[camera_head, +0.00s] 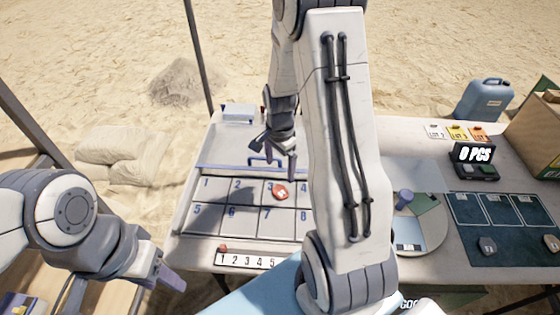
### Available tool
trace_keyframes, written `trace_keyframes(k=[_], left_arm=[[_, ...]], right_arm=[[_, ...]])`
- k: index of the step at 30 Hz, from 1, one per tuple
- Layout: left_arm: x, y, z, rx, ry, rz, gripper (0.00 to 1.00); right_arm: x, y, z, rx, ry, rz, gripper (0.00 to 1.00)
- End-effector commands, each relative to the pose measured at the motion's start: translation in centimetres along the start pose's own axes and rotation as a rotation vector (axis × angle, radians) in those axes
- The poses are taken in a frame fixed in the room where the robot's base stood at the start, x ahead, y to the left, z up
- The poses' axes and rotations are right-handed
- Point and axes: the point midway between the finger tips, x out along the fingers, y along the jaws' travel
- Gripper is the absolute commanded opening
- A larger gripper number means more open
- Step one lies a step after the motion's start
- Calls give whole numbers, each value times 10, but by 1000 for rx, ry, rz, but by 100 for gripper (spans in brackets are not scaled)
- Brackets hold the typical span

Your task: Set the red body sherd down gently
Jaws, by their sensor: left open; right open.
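The red body sherd (280,190), reddish with a pale patch, lies in the compartment marked 3 of the grey numbered tray (190,235). My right gripper (276,156) is open and empty, just behind and above the sherd, with its fingers pointing down. From this view the sherd looks clear of the fingers. My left gripper (160,276) is open and empty at the lower left, in front of the tray's left corner and away from the sherd. My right arm hides the right side of the tray.
A numbered scale strip (245,260) with a small red piece (223,249) lies at the tray's front. To the right are a round plate (425,240), a dark mat (500,245) with grey pieces, a counter display (475,155) and a blue jerrycan (485,100).

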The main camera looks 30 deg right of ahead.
Motion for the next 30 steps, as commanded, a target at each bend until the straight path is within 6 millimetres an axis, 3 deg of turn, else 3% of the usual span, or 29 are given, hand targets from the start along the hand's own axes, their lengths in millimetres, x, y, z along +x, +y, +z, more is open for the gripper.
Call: trace_keyframes(k=[3,9,12,14,17,19,21,24,27,30], left_arm=[[0,0,0,0,0,0,50],[0,0,0,0,0,0,50],[0,0,0,0,0,0,50],[0,0,0,0,0,0,50],[0,0,0,0,0,0,50],[0,0,0,0,0,0,50],[0,0,0,0,0,0,50],[0,0,0,0,0,0,50],[0,0,0,0,0,0,50],[0,0,0,0,0,0,50]], right_arm=[[-14,-1,0,0,1,-2,100],[-20,0,1,-3,0,0,100],[-28,-3,15,-72,0,-4,100],[-39,-5,36,-175,0,-10,100],[-65,-2,91,-461,-2,-24,100],[-86,11,136,-717,-5,-36,100],[-104,32,179,-986,-11,-45,100],[-124,71,226,-1350,-19,-62,100],[-136,110,256,-1656,-29,-77,100],[-142,139,271,-1880,-37,-89,100]])
